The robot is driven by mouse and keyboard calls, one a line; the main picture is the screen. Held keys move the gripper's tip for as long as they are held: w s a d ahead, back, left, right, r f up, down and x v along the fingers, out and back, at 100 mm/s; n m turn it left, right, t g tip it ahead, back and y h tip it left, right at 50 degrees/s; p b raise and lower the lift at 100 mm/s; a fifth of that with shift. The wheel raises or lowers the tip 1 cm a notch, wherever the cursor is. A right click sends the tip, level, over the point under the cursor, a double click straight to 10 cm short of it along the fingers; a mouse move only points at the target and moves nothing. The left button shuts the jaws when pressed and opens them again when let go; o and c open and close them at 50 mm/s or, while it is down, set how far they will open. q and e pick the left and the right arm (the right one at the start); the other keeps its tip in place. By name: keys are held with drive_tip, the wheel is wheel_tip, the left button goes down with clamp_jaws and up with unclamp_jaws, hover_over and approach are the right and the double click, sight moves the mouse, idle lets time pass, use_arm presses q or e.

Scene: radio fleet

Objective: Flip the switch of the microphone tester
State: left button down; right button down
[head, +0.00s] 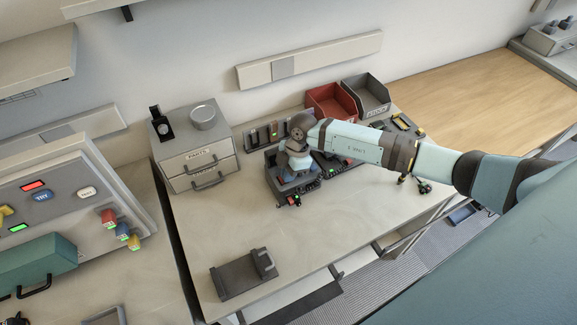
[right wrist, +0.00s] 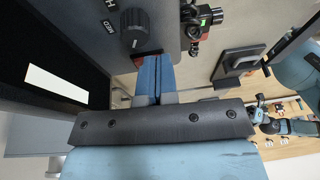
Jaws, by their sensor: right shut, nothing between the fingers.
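The microphone tester (right wrist: 95,30) shows in the right wrist view as a dark panel with lettering that seems to read MIC beside a black knob (right wrist: 135,28). In the head view, dark equipment (head: 271,183) on the table is largely covered by my right arm. My right gripper (right wrist: 152,72) is shut and empty, its blue fingers together close to the panel, below the knob. Whether the fingertips touch it I cannot tell. In the head view the gripper (head: 287,180) is over the dark equipment. I cannot make out the switch clearly. My left gripper is not in view.
A small device with red and green parts (head: 294,200) is at the equipment's front. A drawer box (head: 205,165) stands left, red (head: 328,101) and grey (head: 368,95) bins behind. A dark stand (head: 243,275) is at the front; the table between is clear.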

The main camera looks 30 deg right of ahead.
drive_tip(key=shift+s+f, duration=0.15)
drive_tip(key=shift+f, duration=0.2)
idle(0.3)
drive_tip(key=shift+w+r, duration=0.25)
drive_tip(key=shift+w, duration=0.55)
drive_tip(key=shift+r, duration=0.1)
